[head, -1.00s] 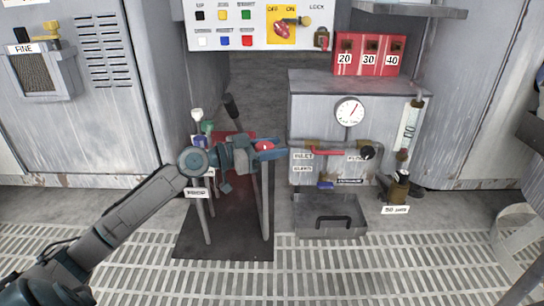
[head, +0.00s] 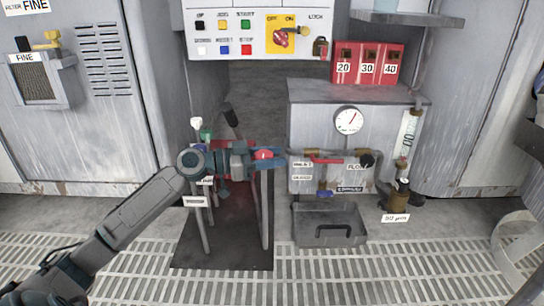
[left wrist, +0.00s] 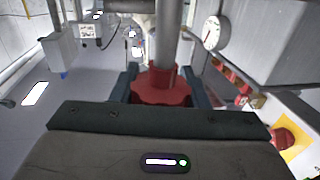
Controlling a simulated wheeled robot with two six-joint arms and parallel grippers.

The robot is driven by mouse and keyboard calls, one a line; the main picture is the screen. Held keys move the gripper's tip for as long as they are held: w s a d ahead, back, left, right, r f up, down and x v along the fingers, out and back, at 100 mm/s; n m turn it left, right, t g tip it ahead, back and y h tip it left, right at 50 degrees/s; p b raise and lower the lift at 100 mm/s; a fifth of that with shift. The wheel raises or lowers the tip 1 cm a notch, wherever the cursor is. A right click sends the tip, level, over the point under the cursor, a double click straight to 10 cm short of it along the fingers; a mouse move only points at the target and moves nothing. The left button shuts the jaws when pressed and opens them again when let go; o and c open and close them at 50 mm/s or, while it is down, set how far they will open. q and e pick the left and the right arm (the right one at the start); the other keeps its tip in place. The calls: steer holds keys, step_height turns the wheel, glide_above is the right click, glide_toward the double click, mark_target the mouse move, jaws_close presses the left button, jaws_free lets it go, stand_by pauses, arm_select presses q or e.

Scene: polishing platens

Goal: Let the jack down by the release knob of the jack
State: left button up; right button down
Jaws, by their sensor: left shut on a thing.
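The red release knob (head: 263,155) sits at the top of the jack's upright grey post (head: 265,210). My left gripper (head: 268,158) reaches in from the left and is shut on the knob. In the left wrist view the red knob (left wrist: 158,92) lies between the two blue-grey fingers, with a grey post rising behind it. The jack's dark red body shows partly behind my arm, and much of it is hidden. My right gripper is in neither current view.
A black mat (head: 222,252) lies under the jack. White, green and black-tipped levers stand behind my wrist. To the right are a grey tray (head: 330,235), a gauge (head: 348,119) and piping on a grey cabinet (head: 310,115). Grated floor in front is clear.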

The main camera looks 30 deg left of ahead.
arm_select(q)
steer(key=o, duration=1)
steer(key=shift+a+f, duration=0.1)
steer(key=shift+s, duration=0.1)
steer(key=p+v, duration=1)
steer(key=p, duration=0.5)
steer(key=shift+s+a, duration=0.15)
steer(key=shift+a, duration=0.2)
